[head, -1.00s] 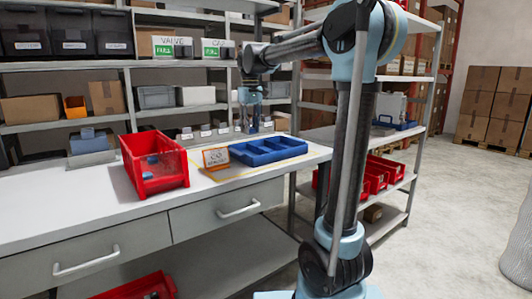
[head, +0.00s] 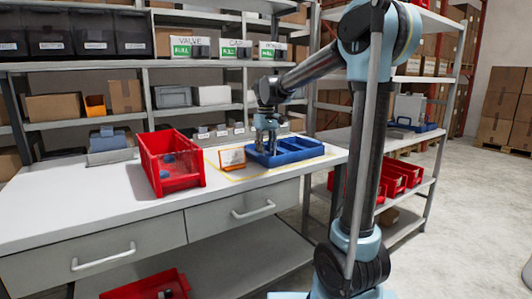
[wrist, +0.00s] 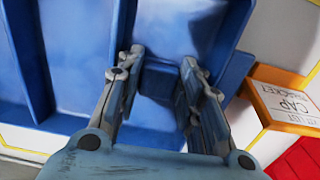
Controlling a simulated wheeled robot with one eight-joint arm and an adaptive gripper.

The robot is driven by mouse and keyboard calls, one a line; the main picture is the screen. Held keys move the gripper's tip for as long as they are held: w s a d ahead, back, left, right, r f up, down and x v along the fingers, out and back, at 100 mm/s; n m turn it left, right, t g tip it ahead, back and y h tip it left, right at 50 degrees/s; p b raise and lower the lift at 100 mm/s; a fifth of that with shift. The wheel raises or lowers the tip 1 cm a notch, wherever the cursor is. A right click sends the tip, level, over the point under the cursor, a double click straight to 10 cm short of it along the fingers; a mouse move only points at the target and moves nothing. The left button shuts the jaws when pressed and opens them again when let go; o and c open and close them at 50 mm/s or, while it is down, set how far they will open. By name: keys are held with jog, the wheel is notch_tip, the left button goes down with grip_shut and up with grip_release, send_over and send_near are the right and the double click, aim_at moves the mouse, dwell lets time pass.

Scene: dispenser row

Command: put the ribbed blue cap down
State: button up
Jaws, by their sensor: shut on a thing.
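My gripper (head: 267,150) points down into the left end of the blue divided tray (head: 293,158) on the bench. In the wrist view my gripper (wrist: 160,85) has its two fingers on either side of a dark blue piece, the ribbed blue cap (wrist: 160,80), and is shut on it. The cap sits low between the fingertips, within the left-end compartment; whether it touches the tray floor I cannot tell. Its ribs are not clear. The tray (wrist: 85,60) fills most of the wrist view. In the head view the fingers and tray wall hide the cap.
An orange-edged card (head: 232,158) reading CAP stands beside the tray's left end. A red bin (head: 180,180) with blue pieces inside stands to the left. A grey holder (head: 110,157) is at the back left. The front of the bench (head: 100,212) is clear.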

aim_at(266, 153)
jog(key=o, duration=0.5)
notch_tip(266, 153, up, 12)
jog(key=shift+r, duration=0.1)
dwell(0.6)
jog(key=s+d+f+m+t, duration=0.1)
jog(key=s+d+f+m, duration=0.1)
jog(key=s+d+f, duration=0.45)
jog(key=s+d+f+m, duration=0.1)
jog(key=s+d+f, duration=0.3)
jog(key=s+d, duration=0.45)
jog(key=s+d+f+m, duration=0.1)
jog(key=s+d+f, duration=0.1)
jog(key=s+f, duration=0.3)
jog(key=s+d+f+m, duration=0.1)
jog(key=s+d+f, duration=0.1)
jog(key=s+f, duration=0.4)
jog(key=s+d+f+m+t, duration=0.1)
jog(key=s+d+f, duration=0.1)
jog(key=s+f, duration=0.3)
notch_tip(266, 153, down, 4)
jog(key=shift+s+r+m, duration=0.15)
jog(key=shift+r+m, duration=0.05)
jog(key=shift+m, duration=0.1)
